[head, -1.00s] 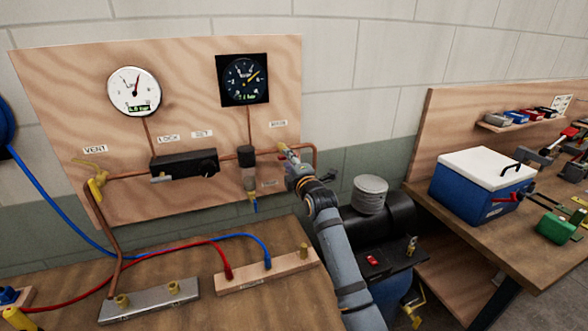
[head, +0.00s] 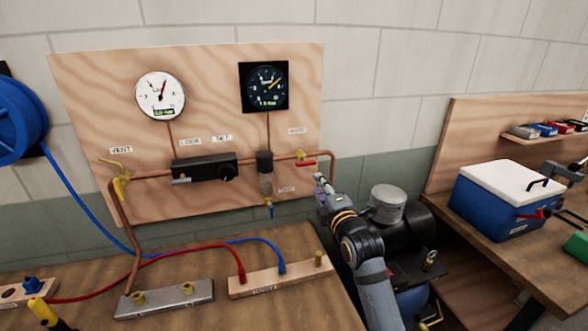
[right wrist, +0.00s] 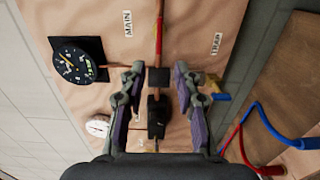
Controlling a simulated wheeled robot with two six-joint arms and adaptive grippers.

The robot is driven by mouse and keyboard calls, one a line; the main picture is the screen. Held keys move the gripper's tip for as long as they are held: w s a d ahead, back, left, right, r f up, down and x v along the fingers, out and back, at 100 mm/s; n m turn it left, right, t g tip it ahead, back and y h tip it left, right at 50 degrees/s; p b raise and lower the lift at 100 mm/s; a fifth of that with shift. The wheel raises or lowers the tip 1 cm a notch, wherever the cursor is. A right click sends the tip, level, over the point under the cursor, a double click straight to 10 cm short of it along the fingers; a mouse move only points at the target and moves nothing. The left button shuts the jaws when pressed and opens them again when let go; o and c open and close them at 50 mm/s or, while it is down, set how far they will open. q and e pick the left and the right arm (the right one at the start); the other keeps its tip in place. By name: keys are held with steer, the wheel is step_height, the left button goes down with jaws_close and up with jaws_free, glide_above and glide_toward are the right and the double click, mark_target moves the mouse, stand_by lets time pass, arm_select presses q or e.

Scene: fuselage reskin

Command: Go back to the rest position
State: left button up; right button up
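My right gripper (head: 321,186) is below and to the right of the MAIN valve (head: 302,156), apart from its red handle, in front of the panel's lower right edge. In the right wrist view my right gripper (right wrist: 160,78) has its two fingers spread wide, with nothing held between them. The panel's pipe and black fittings show beyond the gap. My left gripper is not in view.
A wooden panel (head: 90,85) carries a white gauge (head: 160,95), a black gauge (head: 264,86) and copper piping. Red and blue hoses cross the bench (head: 215,313) below. A compressor tank (head: 405,225) and a blue cooler (head: 490,205) stand right.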

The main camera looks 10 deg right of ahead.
steer(key=s+d+f+m+g+h, duration=0.1)
steer(key=s+f+m+g, duration=0.9)
steer(key=s+f, duration=1)
steer(key=s+d+f+m+g, duration=0.1)
steer(key=s+f+m+g, duration=0.4)
steer(key=s+f+m, duration=0.55)
steer(key=s+d+f+n, duration=0.1)
steer(key=s+d+f, duration=0.15)
steer(key=f, duration=1.05)
steer(key=s+d+f+n, duration=0.1)
steer(key=s+f+n, duration=0.15)
steer(key=f, duration=1.15)
steer(key=s+f+m+g, duration=0.1)
steer(key=s+f, duration=1.2)
steer(key=s, duration=0.4)
steer(key=shift+s+d+f+g, duration=0.15)
steer(key=shift+s+g, duration=0.1)
steer(key=shift+g, duration=0.15)
